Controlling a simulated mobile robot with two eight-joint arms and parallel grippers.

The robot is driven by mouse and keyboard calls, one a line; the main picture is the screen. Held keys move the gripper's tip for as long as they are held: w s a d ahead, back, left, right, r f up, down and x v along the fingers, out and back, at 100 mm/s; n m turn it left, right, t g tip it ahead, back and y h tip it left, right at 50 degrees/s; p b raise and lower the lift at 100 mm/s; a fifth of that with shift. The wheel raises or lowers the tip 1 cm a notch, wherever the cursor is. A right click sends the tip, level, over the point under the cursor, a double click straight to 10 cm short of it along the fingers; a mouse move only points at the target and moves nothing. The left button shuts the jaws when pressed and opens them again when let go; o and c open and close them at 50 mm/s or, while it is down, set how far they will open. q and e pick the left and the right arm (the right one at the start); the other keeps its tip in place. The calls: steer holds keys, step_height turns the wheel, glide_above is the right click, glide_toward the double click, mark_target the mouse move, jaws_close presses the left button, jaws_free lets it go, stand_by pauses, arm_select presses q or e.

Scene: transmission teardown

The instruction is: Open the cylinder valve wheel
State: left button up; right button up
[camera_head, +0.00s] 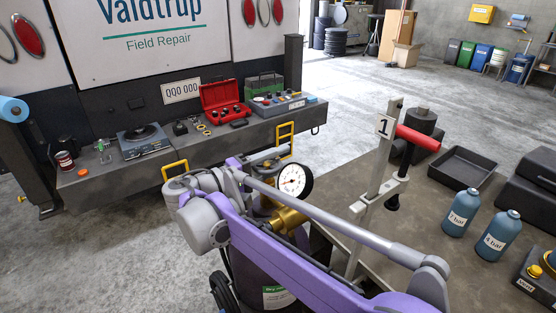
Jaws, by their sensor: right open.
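A dark gas cylinder (256,272) with a green-and-white label stands in the lower middle, partly behind my purple-and-grey right arm. A brass valve body (287,220) and a round white pressure gauge (294,181) sit at its top. I cannot make out the valve wheel; the arm covers much of the valve. My right arm comes in from the lower right and folds back at the left. My right gripper (264,164) is open near the valve and gauge; its fingertips are not clear, and I cannot tell whether it touches anything. My left gripper is not in view.
A bench (110,187) at the left back holds a red case (220,102), a scale and small parts. On the right, a table (440,205) bears a stand marked 1 with a red handle (418,138), a black tray (462,167) and two blue bottles (461,212).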

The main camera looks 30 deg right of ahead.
jaws_close()
steer(key=shift+n+t, duration=0.3)
steer(key=n+t, duration=0.1)
steer(key=t, duration=0.1)
steer(key=n+t+y+p, duration=0.1)
steer(key=n+t, duration=0.1)
steer(key=shift+w+a+t, duration=0.1)
steer(key=shift+w+t, duration=0.3)
steer(key=shift+w+a+n+t+y+p, duration=0.15)
steer(key=shift+n+t+y+p, duration=0.1)
steer(key=shift+n+t+y, duration=0.4)
steer(key=shift+w+n+t+y+p, duration=0.2)
steer(key=shift+n+t+y, duration=0.15)
steer(key=shift+n+t, duration=0.35)
steer(key=shift+t, duration=0.35)
jaws_free()
